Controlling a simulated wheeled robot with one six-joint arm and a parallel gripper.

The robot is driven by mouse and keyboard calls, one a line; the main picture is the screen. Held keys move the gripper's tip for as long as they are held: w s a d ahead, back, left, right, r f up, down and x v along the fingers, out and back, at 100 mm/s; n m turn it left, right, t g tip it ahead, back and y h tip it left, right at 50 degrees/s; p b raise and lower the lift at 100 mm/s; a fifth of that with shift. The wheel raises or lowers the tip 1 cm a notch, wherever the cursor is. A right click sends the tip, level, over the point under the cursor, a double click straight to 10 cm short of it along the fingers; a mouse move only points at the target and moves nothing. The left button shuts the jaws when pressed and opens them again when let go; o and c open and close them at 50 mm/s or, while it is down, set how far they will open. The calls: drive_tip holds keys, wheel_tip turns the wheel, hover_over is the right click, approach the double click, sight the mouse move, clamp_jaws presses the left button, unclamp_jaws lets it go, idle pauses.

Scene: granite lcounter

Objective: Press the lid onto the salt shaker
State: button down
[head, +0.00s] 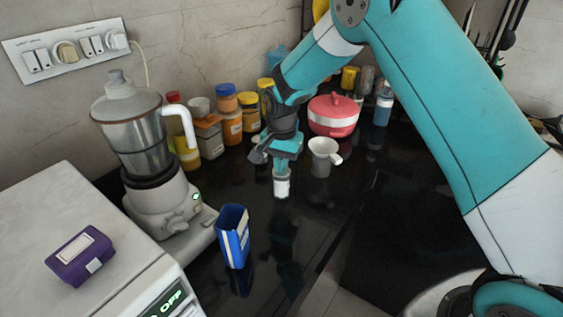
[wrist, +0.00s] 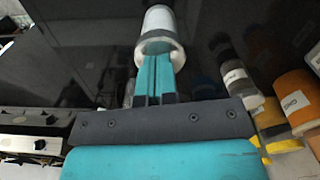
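A small white shaker (head: 281,188) is on the dark counter, directly below my gripper (head: 283,172). In the wrist view the shaker (wrist: 158,20) is a pale cylinder with a wider white ring, which looks like the lid (wrist: 174,55), at its near end. My gripper (wrist: 154,62) has its two teal fingers side by side with only a thin gap. The fingertips are at the lid and overlap it in the wrist view. I cannot tell whether they touch it. The fingers hide part of the lid, so how tightly it sits cannot be seen.
A blue open box (head: 234,236) stands front left of the shaker. A mixer grinder (head: 150,170) is at the left. A grey cup with a white rim (head: 322,155) and a pink pot (head: 333,115) stand behind right. Several jars (head: 229,115) line the wall.

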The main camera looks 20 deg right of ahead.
idle(0.4)
drive_tip(key=shift+r+p, duration=2.7)
drive_tip(key=shift+r, duration=0.85)
drive_tip(key=shift+s+a+r, duration=0.1)
drive_tip(key=shift+s+r, duration=0.05)
drive_tip(key=shift+r, duration=0.15)
drive_tip(key=s+a+r+n+y, duration=0.2)
drive_tip(key=s+a+r+n, duration=0.2)
drive_tip(key=s+r+n, duration=0.8)
drive_tip(key=s+r+n+y, duration=0.1)
drive_tip(key=s+r+n, duration=0.1)
drive_tip(key=s, duration=0.8)
drive_tip(key=s+a+r+n+y+b, duration=0.1)
drive_tip(key=s+r, duration=0.1)
drive_tip(key=s, duration=0.8)
drive_tip(key=shift+s+r+n, duration=0.35)
drive_tip(key=shift+s+n, duration=0.05)
